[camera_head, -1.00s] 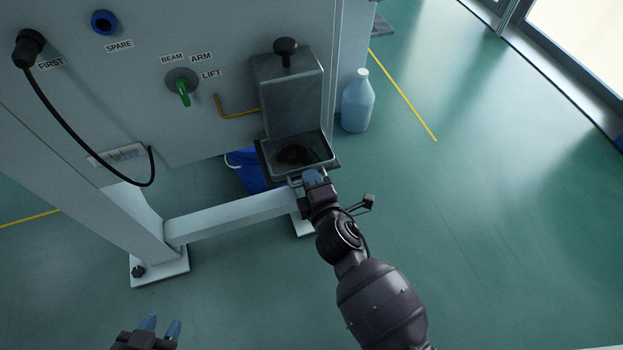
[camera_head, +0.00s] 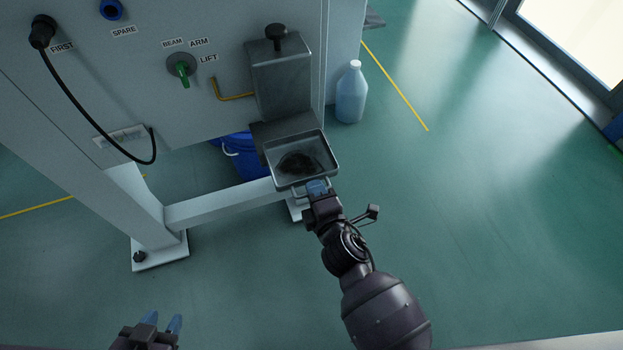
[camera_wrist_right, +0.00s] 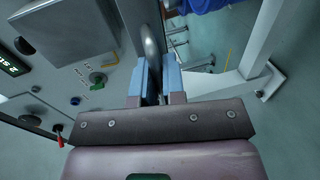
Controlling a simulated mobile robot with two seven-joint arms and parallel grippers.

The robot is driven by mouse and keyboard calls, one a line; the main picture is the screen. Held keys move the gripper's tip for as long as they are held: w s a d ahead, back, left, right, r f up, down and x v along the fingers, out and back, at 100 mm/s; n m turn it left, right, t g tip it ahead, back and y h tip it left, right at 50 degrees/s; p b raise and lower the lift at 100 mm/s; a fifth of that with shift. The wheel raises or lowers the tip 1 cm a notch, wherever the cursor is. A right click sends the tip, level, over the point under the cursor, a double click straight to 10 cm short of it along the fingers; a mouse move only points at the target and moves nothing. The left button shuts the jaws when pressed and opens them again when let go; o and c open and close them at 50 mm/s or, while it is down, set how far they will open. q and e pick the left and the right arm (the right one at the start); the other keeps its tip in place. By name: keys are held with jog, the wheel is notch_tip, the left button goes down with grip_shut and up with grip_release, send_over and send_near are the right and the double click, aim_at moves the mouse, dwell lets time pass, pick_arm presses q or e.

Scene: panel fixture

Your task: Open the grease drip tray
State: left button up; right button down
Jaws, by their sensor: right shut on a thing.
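The grease drip tray (camera_head: 325,150) is a grey metal tray with dark grease in its bottom. It sticks out from under the grey box (camera_head: 284,90) on the panel, toward me. My right gripper (camera_head: 318,187) is at the tray's front edge, shut on the tray's handle. In the right wrist view the handle (camera_wrist_right: 149,45) shows as a grey bar between the blue fingertips. My left gripper (camera_head: 162,325) is at the bottom left of the head view, empty, with its two blue fingertips apart.
A blue bucket (camera_head: 248,163) stands behind the tray, under the panel. A pale blue jug (camera_head: 351,95) stands on the floor to the right. The panel carries a green-handled switch (camera_head: 183,74) and a bent yellow pipe (camera_head: 233,96).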

pick_arm(q)
jog(key=shift+w+a+f, duration=0.1)
jog(key=shift+f, duration=0.1)
pick_arm(e)
jog(key=shift+s+d, duration=0.15)
jog(key=shift+s, duration=0.2)
jog(key=c, duration=1.2)
grip_release()
jog(key=shift+c, duration=0.2)
pick_arm(q)
jog(key=shift+w+r, duration=0.1)
jog(key=shift+r, duration=0.05)
jog(key=shift+s+r+p, duration=0.3)
jog(key=shift+r+p, duration=0.05)
jog(key=shift+p, duration=0.6)
pick_arm(e)
jog(key=v, duration=1)
jog(key=shift+s, duration=0.35)
